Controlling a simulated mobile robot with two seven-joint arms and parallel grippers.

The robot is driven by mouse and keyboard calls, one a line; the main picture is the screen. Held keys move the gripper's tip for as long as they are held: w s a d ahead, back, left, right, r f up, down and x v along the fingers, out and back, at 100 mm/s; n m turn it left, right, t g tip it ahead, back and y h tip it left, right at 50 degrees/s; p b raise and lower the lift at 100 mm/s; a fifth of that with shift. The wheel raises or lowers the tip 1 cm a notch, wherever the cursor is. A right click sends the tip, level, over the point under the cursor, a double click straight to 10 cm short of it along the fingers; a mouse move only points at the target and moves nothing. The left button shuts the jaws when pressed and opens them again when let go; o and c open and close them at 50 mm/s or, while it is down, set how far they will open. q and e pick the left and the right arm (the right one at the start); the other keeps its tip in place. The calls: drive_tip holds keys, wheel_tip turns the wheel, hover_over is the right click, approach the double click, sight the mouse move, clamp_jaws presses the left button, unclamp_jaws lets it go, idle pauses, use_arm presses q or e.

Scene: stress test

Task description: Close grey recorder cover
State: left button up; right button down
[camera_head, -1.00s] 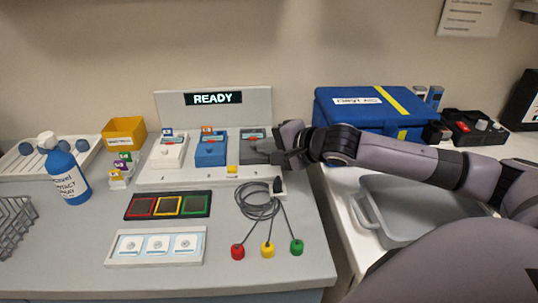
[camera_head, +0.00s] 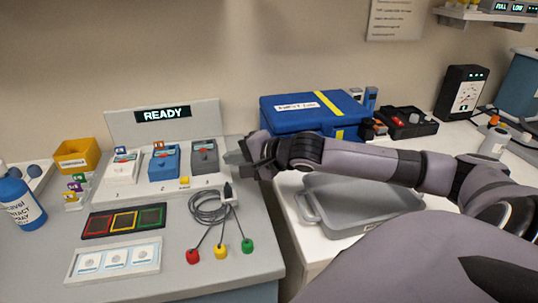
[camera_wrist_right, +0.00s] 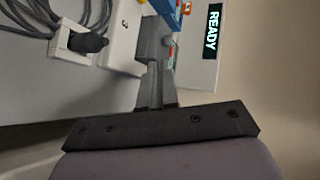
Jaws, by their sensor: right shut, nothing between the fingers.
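The grey recorder (camera_head: 205,160) stands in the right-hand place of the white station, marked 3. Its top shows a small label strip and a darker grey part behind; I cannot tell how far its cover is open. My right gripper (camera_head: 234,159) is shut and empty, just right of the grey recorder. In the right wrist view my shut fingers (camera_wrist_right: 156,80) point at the recorder's grey side (camera_wrist_right: 153,42); I cannot tell whether they touch it. My left gripper is not in view.
The blue recorder (camera_head: 164,162) and white recorder (camera_head: 122,172) stand to the left. The READY display (camera_head: 165,114) rises behind. A black plug (camera_head: 228,192) with coiled cable lies in front. A blue case (camera_head: 290,113) and grey tub (camera_head: 360,215) are to the right.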

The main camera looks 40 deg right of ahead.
drive_tip(key=shift+s+d+r, duration=0.1)
drive_tip(key=shift+s+d, duration=0.15)
drive_tip(key=shift+s, duration=0.4)
drive_tip(key=shift+v, duration=0.85)
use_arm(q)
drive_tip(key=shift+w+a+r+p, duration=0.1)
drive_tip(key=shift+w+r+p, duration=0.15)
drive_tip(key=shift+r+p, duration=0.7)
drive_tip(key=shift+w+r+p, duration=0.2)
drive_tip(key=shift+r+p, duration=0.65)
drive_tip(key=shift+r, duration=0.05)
use_arm(e)
drive_tip(key=shift+v, duration=2.4)
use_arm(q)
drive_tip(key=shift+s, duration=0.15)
use_arm(e)
drive_tip(key=shift+r, duration=0.15)
